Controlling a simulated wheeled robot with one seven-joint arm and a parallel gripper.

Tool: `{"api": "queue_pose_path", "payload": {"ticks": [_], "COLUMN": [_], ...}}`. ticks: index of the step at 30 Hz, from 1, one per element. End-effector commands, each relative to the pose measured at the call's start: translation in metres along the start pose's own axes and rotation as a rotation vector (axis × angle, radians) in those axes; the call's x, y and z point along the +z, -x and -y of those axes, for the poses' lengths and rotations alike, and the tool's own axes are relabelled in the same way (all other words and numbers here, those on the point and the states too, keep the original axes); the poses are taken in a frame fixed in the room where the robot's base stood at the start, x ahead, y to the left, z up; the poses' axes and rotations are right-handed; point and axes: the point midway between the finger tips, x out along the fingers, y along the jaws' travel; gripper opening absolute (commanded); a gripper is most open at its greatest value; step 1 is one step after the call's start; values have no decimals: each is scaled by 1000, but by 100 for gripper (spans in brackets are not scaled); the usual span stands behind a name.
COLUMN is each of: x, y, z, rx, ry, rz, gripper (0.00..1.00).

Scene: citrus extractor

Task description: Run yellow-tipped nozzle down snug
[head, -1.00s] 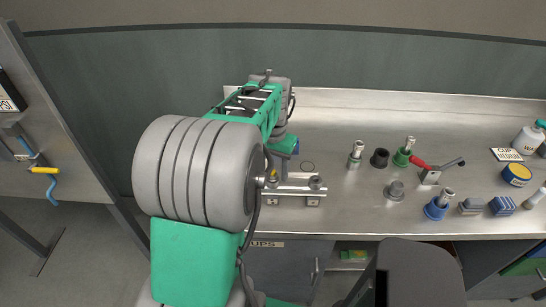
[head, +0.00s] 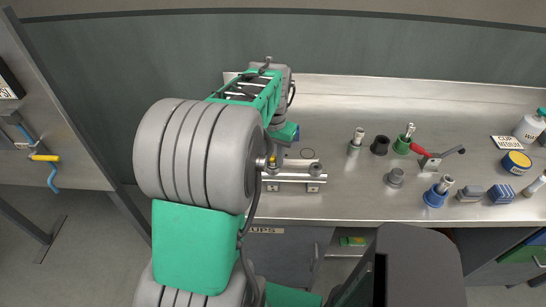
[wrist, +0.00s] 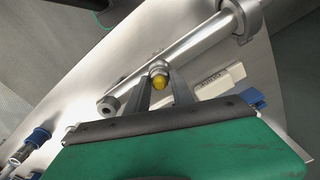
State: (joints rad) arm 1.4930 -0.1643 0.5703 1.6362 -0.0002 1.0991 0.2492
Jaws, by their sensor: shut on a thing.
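The yellow-tipped nozzle (wrist: 160,82) shows in the wrist view as a rounded yellow tip with a metal collar, at the side of a silver tube (wrist: 198,48). My gripper (wrist: 161,88) is shut on it, one finger on each side. How far the nozzle is seated is hidden by the tip and fingers. In the head view the yellow tip (head: 272,160) is a small spot at the left end of the silver manifold (head: 296,178), partly behind my arm. My fingers are hidden there.
Right of the manifold stand a metal-topped fitting (head: 356,142), a black cup (head: 380,145), a green holder (head: 402,145), a red-handled clamp (head: 430,160), a grey cylinder (head: 394,178) and a blue holder (head: 436,195). The bench between them and the manifold is clear.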

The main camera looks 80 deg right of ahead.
Motion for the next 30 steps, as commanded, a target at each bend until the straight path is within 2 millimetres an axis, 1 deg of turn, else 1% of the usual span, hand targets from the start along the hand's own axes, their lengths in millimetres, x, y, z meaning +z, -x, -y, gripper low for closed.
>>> {"api": "queue_pose_path", "payload": {"ticks": [5,9,16,21,27,30], "x": [0,0,0,0,0,0], "y": [0,0,0,0,0,0], "z": [0,-1,-1,-1,-1,-1], "rx": [0,1,1,1,1,1], "ry": [-10,-139,-157,-299,-305,-387], "rz": [0,1,1,1,1,1], "gripper": [0,0,0,0,0,0]}}
